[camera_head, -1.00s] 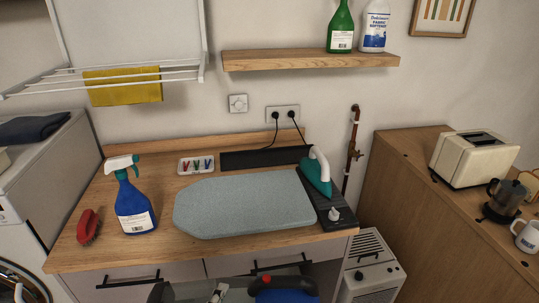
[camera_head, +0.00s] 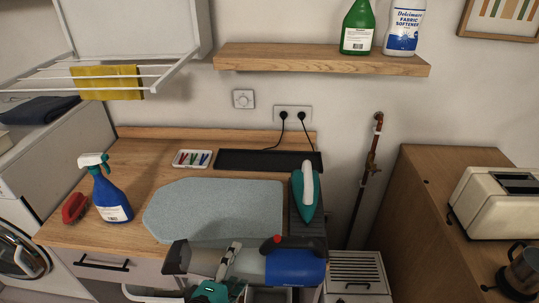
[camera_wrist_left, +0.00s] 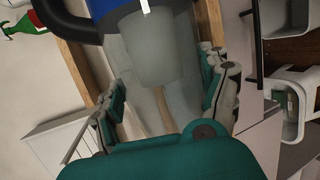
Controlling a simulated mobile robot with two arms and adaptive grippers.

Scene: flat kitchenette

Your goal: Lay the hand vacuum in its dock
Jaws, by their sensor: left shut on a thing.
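In the left wrist view, the fingers sit on both sides of the vacuum's clear grey body (camera_wrist_left: 150,50). A flat black tray (camera_head: 265,160), likely the dock, lies empty at the back of the counter by the wall, with a cord to the socket. The vacuum is in front of it, apart from it. My right gripper is not in view.
A grey-blue ironing pad (camera_head: 215,208) lies between vacuum and tray. A teal iron (camera_head: 306,195) stands at its right. A marker tray (camera_head: 192,159), a blue spray bottle (camera_head: 110,195) and a red brush (camera_head: 75,207) are left. A wooden shelf (camera_head: 320,60) hangs above the counter.

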